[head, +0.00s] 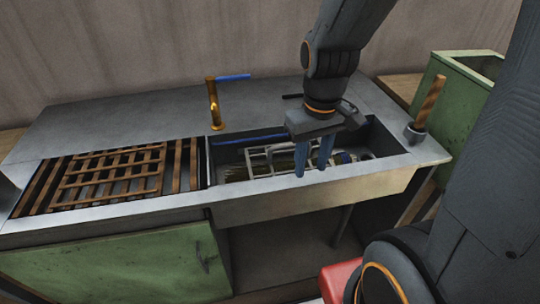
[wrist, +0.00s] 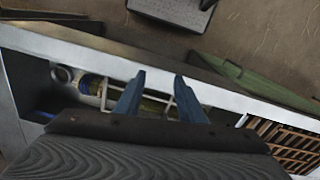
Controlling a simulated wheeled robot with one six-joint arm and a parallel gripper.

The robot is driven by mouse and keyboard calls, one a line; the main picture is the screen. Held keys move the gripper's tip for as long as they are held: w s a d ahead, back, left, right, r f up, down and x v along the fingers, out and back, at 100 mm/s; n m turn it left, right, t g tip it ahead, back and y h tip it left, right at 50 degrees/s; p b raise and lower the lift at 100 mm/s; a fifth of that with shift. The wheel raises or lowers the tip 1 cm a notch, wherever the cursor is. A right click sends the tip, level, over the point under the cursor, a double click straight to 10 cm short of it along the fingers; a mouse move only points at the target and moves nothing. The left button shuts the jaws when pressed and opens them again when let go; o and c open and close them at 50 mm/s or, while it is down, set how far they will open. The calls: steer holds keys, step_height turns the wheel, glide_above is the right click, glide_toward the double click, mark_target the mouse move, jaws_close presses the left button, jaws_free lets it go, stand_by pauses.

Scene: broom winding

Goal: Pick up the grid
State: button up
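A pale grey grid (head: 250,160) lies in the sink basin, tilted or level I cannot tell. Parts of its pale bars also show around my fingers in the wrist view (wrist: 104,92). My gripper (head: 313,168) points down over the basin in front of the grid, its two blue fingers apart with nothing seen held between them. The fingers also show apart in the wrist view (wrist: 158,98). The gripper hides part of the grid, and I cannot tell whether the fingertips touch it. A brown slatted grid (head: 115,172) lies on the left part of the counter.
The metal sink (head: 350,190) has a raised front wall and other items inside, including bottle-like shapes. A brass tap (head: 213,105) stands behind it. A holder with a wooden handle (head: 430,100) stands at the right corner. A green bin (head: 465,110) is further right.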

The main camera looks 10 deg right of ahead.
steer(key=w+r+n+p, duration=0.1)
steer(key=w+n+p, duration=0.1)
steer(key=w+n, duration=0.5)
steer(key=n+p, duration=0.2)
steer(key=n, duration=0.6)
glide_above(290, 143)
steer(key=shift+s+f, duration=0.15)
steer(key=shift+s, duration=0.25)
steer(key=shift+w+f+n+p, duration=0.2)
steer(key=shift+n+p, duration=0.1)
steer(key=shift+n, duration=0.2)
steer(key=shift+f, duration=0.35)
steer(key=shift+w+f+p, duration=0.1)
steer(key=shift+f+p, duration=0.9)
steer(key=shift+f, duration=2.45)
jaws_close()
steer(key=shift+r, duration=0.1)
